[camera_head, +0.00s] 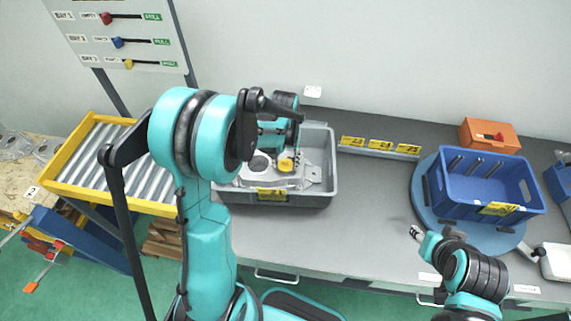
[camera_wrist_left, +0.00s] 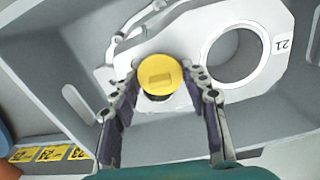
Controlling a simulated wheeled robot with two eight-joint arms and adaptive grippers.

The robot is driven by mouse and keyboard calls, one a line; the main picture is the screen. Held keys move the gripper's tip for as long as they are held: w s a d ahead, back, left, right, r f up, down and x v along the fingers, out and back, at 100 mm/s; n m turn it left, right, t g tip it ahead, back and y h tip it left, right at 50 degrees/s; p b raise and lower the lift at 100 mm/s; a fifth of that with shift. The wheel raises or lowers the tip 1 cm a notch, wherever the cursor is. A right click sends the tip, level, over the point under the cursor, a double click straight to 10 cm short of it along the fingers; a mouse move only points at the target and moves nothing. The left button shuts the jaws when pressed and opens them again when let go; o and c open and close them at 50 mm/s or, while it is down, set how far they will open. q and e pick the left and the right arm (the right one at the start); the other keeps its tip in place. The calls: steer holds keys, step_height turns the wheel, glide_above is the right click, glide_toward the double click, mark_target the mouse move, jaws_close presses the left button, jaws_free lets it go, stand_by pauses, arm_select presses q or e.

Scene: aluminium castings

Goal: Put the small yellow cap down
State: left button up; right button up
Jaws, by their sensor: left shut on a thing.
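The small yellow cap (camera_wrist_left: 160,70) is between the fingertips of my left gripper (camera_wrist_left: 161,80), which is shut on it. In the head view the cap (camera_head: 286,164) shows over the aluminium casting (camera_head: 308,178) in the grey bin (camera_head: 325,201). In the left wrist view the casting (camera_wrist_left: 262,20) has a large round hole beside the cap and a mark reading 21. A dark opening shows partly under the cap; I cannot tell whether the cap touches the casting. My right gripper (camera_head: 418,233) is near the blue crate, apart from the casting; its jaw state is unclear.
A blue crate (camera_head: 487,190) stands on a round blue turntable (camera_head: 425,205) at the right. An orange box (camera_head: 490,135) is behind it. Yellow number tags (camera_head: 380,147) line the back. A roller conveyor (camera_head: 110,160) is at the left. The table between bin and turntable is clear.

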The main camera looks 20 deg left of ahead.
arm_select(q)
steer(key=shift+f, duration=0.55)
steer(key=shift+c, duration=0.5)
steer(key=o, duration=0.9)
steer(key=shift+c, duration=0.2)
